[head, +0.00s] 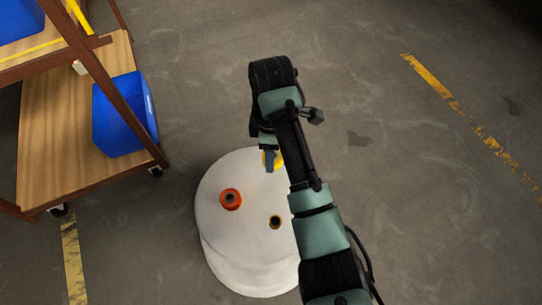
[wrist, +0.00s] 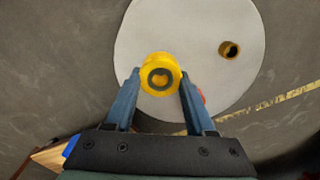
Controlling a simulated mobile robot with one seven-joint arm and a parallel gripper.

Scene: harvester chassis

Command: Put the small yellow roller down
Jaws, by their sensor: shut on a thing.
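The small yellow roller (wrist: 160,73) is between the blue fingertips of my gripper (wrist: 159,84) in the wrist view, its round end with a dark hole facing the camera. My gripper is shut on it. In the head view my gripper (head: 270,160) is over the far part of the white round surface, and the yellow roller (head: 278,157) shows only partly behind the fingers. Whether the roller touches the white surface (head: 235,250) cannot be told.
An orange-red roller (head: 230,199) and a small dark-holed piece with a yellowish rim (head: 275,222) are on the white surface. A wooden shelf cart (head: 60,120) with blue bins (head: 125,113) stands at the left. Floor to the right is clear.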

